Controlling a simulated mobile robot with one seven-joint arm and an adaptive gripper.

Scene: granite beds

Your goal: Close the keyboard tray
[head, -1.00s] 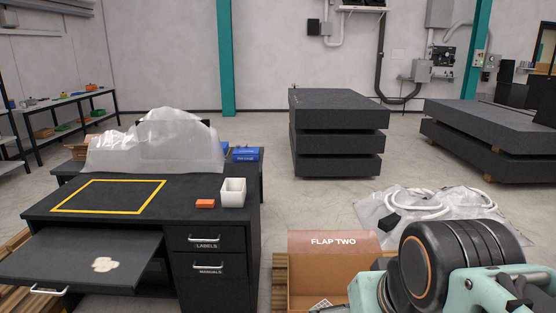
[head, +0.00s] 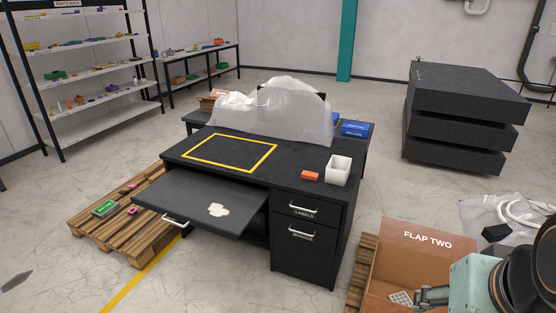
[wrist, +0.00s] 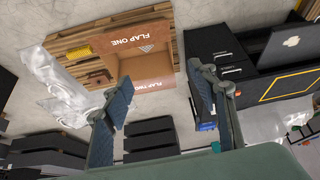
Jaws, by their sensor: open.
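The keyboard tray (head: 203,202) is pulled out from the left part of the black desk (head: 300,180). It has a silver handle (head: 175,222) on its front edge and a pale irregular patch (head: 218,210) on top. In the wrist view the tray (wrist: 285,48) shows at the upper right, beside the desk drawers. My gripper (wrist: 163,105) is open and empty, its two fingers spread wide, apart from the desk and tray. In the head view part of my gripper (head: 432,296) shows low at the right, over the cardboard box.
The desk top holds a white container (head: 338,170), an orange block (head: 310,175) and a yellow outlined rectangle (head: 232,151). An open cardboard box (head: 415,250) stands right of the drawers. A pallet (head: 120,215) lies left of the tray. Floor in front of the tray is clear.

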